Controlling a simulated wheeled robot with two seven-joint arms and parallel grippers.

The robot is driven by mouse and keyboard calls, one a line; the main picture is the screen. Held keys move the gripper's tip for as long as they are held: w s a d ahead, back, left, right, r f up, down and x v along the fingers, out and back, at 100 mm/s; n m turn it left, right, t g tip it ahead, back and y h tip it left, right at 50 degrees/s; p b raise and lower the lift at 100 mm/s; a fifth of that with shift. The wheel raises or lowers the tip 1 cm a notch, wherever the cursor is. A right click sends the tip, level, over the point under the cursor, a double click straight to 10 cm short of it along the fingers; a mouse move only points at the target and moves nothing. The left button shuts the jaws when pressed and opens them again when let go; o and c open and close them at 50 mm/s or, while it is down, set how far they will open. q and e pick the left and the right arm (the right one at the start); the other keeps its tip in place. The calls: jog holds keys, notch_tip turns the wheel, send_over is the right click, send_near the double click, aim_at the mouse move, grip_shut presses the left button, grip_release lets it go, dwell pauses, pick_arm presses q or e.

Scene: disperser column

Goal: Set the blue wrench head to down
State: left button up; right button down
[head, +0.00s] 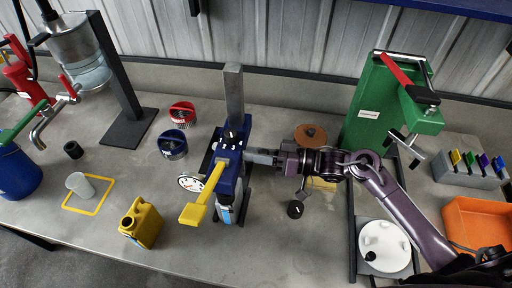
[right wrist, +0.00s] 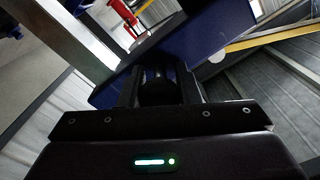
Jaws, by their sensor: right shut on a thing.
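The blue head (head: 230,150) sits on an upright grey metal column (head: 234,95) at the middle of the bench. A yellow lever (head: 205,200) slants from it toward the front left. My right gripper (head: 252,156) comes from the right and meets the right side of the blue head. In the right wrist view, the blue head (right wrist: 200,45) fills the upper middle. There my fingers (right wrist: 158,92) are shut on a dark round knob (right wrist: 156,88), which they partly hide. My left gripper is out of view.
A yellow jug (head: 142,222) stands at the front left, with red (head: 182,113) and blue (head: 172,146) round tools behind it. A green press (head: 385,105), white disc (head: 384,246) and orange bin (head: 478,222) stand at the right. A black knob (head: 295,209) stands below my arm.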

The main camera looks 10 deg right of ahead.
jog(key=shift+f, duration=0.25)
jog(key=c, duration=1.1)
grip_release()
jog(key=shift+o, duration=0.2)
jog(key=shift+s+d+f, duration=0.1)
jog(key=shift+s+d, duration=0.05)
jog(key=shift+d, duration=0.35)
jog(key=b+v, duration=0.2)
jog(key=v, duration=0.4)
jog(key=shift+d, duration=0.4)
jog(key=shift+s, duration=0.2)
